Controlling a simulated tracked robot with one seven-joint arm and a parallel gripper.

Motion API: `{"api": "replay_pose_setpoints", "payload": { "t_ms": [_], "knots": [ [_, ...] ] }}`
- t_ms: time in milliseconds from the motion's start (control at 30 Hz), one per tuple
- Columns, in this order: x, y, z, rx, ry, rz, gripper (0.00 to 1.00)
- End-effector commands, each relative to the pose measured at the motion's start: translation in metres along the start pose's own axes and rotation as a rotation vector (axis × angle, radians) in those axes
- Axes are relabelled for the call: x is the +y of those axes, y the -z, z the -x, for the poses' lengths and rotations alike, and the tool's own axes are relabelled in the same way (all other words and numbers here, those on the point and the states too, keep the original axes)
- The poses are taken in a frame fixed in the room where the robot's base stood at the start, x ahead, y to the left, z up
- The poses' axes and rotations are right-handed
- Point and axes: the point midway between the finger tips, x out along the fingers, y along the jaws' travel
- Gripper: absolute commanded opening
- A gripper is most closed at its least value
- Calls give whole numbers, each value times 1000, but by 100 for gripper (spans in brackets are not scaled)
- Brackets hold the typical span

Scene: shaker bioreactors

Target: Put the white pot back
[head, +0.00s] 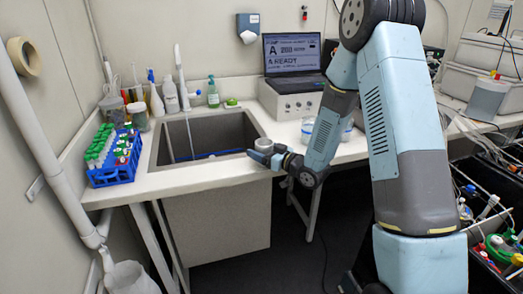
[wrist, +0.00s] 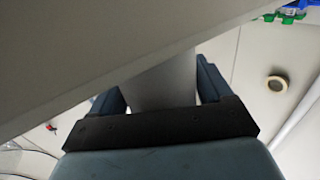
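The white pot (head: 264,145) is a small pale cylinder at the right rim of the sink in the head view. My gripper (head: 262,153) is at it, coming from the right, low over the counter's front part. In the wrist view the pot (wrist: 165,82) shows as a grey-white tapered body between the two dark fingers of my gripper (wrist: 162,88), which close on its sides. A large grey surface covers its far end there. I cannot tell whether the pot's base touches the counter.
The sink (head: 208,138) lies left of my gripper. A blue rack (head: 113,176) with green-capped tubes stands on the left counter. Crates with bottles (head: 490,215) are at right.

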Motion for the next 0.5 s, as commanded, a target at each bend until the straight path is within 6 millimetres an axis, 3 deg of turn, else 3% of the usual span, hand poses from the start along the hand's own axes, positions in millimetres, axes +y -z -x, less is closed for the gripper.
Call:
{"api": "replay_pose_setpoints", "payload": {
  "t_ms": [200,500],
  "knots": [
    [0,0,0,0,0,0,100],
    [1,0,4,-1,-1,0,100]
  ]
}}
